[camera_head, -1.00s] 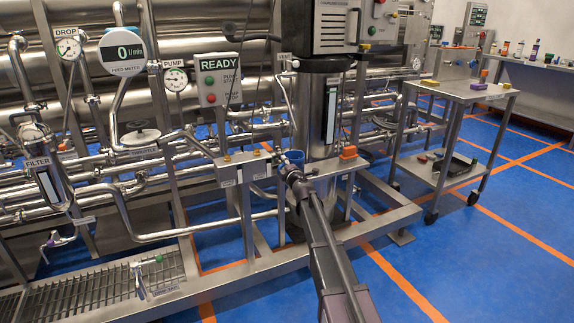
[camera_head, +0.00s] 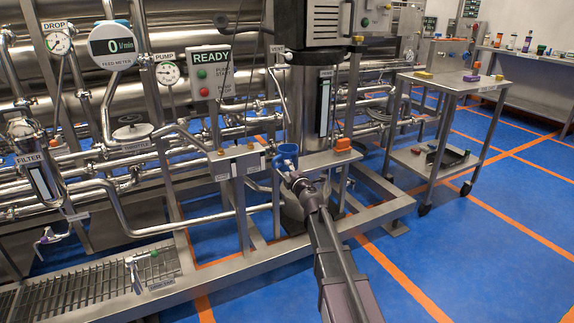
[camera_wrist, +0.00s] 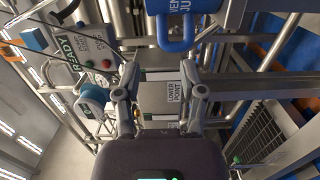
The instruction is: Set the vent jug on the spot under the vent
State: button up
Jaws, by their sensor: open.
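The blue vent jug (camera_head: 288,152) stands upright by the narrow steel ledge (camera_head: 318,160) at the foot of the column. In the wrist view the jug (camera_wrist: 174,28) is at the top edge, cut off, with its label and handle loop showing. The thin vent pipe (camera_head: 282,95) comes down above the jug in the head view; I cannot tell whether they line up in depth. My gripper (camera_head: 288,172) is just below and in front of the jug in the head view. In the wrist view my gripper (camera_wrist: 160,100) is open and empty, its fingers apart from the jug.
An orange block (camera_head: 342,145) sits on the ledge right of the jug. A plate labelled LOWER POINT (camera_wrist: 174,95) shows between my fingers. Pipes and the READY panel (camera_head: 211,75) crowd the left. A steel cart (camera_head: 455,88) stands right; blue floor between is clear.

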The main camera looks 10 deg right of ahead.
jog(key=shift+v, duration=0.75)
jog(key=s+d+f+m+g+h, duration=0.75)
jog(key=s+d+m+h, duration=0.35)
jog(key=m, duration=0.5)
jog(key=s+a+f+m+g+y, duration=0.1)
jog(key=s+a+f+g+y, duration=0.1)
jog(key=s, duration=0.5)
jog(key=s+a+f+m+g+y, duration=0.2)
jog(key=s+a+f+g, duration=0.2)
jog(key=s, duration=0.4)
jog(key=s+a+f+m+g+y, duration=0.1)
jog(key=s+a+f+g+y, duration=0.2)
jog(key=s, duration=0.5)
notch_tip(320, 180, down, 2)
jog(key=shift+a+f+m+g, duration=0.1)
jog(key=shift+a+m+g, duration=0.15)
jog(key=shift+g, duration=0.3)
